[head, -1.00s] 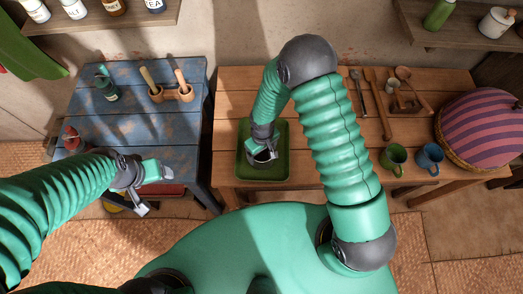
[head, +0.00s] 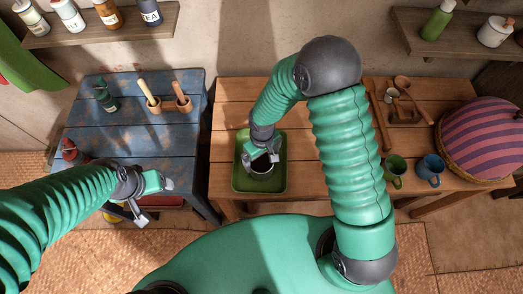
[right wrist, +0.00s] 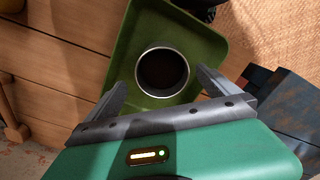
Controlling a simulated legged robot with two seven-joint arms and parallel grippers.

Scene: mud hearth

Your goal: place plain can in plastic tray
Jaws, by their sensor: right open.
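The plain can (head: 262,171), a metal cylinder with a dark open top, stands upright in the green plastic tray (head: 240,182) on the wooden table. My right gripper (head: 262,154) is open at the can's far side in the head view and partly hides it. In the right wrist view the can (right wrist: 162,72) stands on the tray (right wrist: 207,42), just beyond and between the spread fingertips of my right gripper (right wrist: 162,84). The fingers appear clear of it. My left gripper (head: 155,200) is open and empty in front of the blue table.
A green mug (head: 394,168) and a blue mug (head: 430,170) stand right of my right arm, beside a striped basket (head: 483,138). The blue table (head: 150,135) holds a bottle (head: 106,101) and wooden mortars (head: 182,104). Wall shelves hang at the back.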

